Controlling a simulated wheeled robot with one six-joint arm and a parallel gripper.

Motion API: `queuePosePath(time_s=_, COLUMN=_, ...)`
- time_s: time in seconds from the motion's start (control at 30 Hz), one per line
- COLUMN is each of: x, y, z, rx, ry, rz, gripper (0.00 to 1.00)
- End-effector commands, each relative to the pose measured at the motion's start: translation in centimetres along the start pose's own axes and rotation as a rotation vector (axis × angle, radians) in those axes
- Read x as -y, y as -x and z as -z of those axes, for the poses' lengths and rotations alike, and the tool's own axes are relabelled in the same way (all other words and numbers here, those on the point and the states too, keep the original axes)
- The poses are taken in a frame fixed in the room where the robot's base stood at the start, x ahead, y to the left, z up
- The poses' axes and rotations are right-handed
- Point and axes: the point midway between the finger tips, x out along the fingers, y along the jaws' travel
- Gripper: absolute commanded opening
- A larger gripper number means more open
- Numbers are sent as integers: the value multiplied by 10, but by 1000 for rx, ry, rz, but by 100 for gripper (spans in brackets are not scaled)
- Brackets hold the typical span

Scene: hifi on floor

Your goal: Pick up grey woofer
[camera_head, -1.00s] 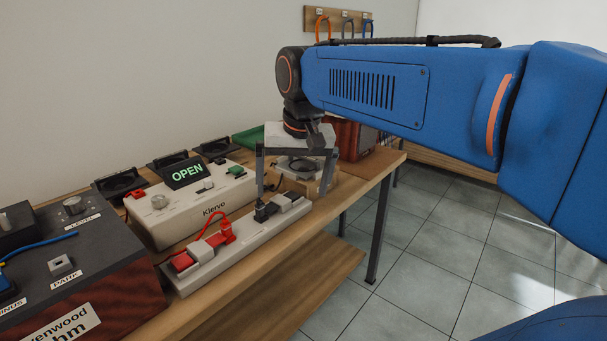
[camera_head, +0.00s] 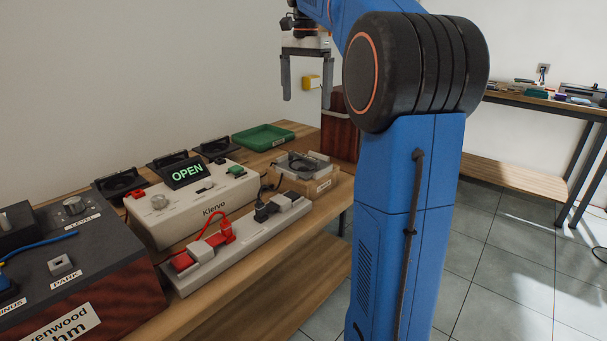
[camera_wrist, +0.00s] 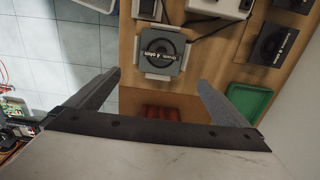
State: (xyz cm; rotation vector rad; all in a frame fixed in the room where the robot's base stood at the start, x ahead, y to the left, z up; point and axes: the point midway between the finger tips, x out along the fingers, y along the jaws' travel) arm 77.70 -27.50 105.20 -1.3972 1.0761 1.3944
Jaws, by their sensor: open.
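The grey woofer (camera_head: 301,162), a squarish grey frame around a dark round cone, sits in a low wooden holder (camera_head: 322,185) at the table's right end. In the wrist view the grey woofer (camera_wrist: 161,51) lies flat, ahead of and between my fingertips. My gripper (camera_head: 306,97) is high above the table, beyond the woofer and clear of it. It is open and empty, and its two spread fingers also show in the wrist view (camera_wrist: 158,82).
Black woofers (camera_head: 120,184) stand in a row along the wall. A Klervo meter (camera_head: 205,205) reads OPEN, with a white strip (camera_head: 235,245) before it. A green tray (camera_head: 263,137) and a reddish-brown box (camera_head: 340,128) are at the far end. Another table (camera_head: 550,103) stands behind.

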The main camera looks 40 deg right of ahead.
Motion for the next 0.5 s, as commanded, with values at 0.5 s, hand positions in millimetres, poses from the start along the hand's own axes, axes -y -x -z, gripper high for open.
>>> queuePosePath(time_s=0.5, x=0, y=-78, z=0, rx=3, ry=-4, rz=-3, gripper=100)
